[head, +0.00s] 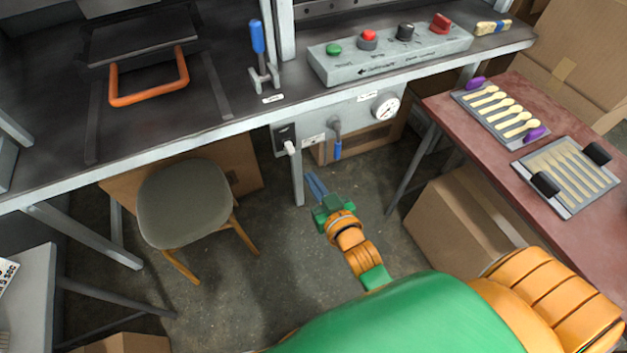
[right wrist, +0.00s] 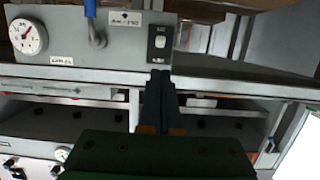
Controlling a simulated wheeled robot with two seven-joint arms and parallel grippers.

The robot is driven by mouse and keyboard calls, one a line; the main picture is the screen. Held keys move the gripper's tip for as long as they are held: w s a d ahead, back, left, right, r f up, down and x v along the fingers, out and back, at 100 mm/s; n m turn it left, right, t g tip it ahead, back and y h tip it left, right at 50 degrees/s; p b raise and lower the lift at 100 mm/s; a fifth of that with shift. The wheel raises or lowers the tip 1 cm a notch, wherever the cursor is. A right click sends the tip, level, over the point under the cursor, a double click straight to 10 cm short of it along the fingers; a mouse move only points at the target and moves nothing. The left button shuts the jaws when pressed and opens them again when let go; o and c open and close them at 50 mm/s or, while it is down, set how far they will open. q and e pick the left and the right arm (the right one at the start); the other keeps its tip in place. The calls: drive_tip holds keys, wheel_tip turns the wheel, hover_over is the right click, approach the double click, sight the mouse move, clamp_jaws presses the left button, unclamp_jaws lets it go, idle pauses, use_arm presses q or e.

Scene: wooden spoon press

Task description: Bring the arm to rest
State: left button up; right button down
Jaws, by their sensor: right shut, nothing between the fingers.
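My right arm reaches out from the lower right in the head view. Its right gripper (head: 317,186) hangs in the open space in front of the press bench, below the bench top and over the floor. Its blue fingers are together and hold nothing. I cannot tell how far the fingertips are from the panel. My left gripper is not in view.
The press bench (head: 215,118) carries an orange-handled tray (head: 150,97), a blue-handled lever (head: 258,40) and a button box (head: 390,55). A chair (head: 183,205) stands left of the gripper. A red table (head: 570,215) with two spoon trays and a cardboard box (head: 455,225) stand right.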

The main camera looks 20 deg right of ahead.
drive_tip(key=shift+s, duration=0.15)
drive_tip(key=s+a+f+n+g+p, duration=0.1)
drive_tip(key=s+f+g, duration=0.3)
drive_tip(key=f, duration=0.5)
drive_tip(key=s+f+g+p, duration=0.1)
drive_tip(key=s+f+g, duration=0.1)
drive_tip(key=s+f, duration=0.55)
drive_tip(key=s+d+f+g, duration=0.2)
drive_tip(key=s+f+g, duration=0.2)
drive_tip(key=s, duration=0.6)
drive_tip(key=s+d+f+n+g+p, duration=0.1)
drive_tip(key=s+d+f+g, duration=0.2)
drive_tip(key=s+f, duration=0.5)
drive_tip(key=s+g, duration=0.1)
drive_tip(key=s, duration=0.2)
drive_tip(key=shift+f+h, duration=0.2)
drive_tip(key=shift+h, duration=0.1)
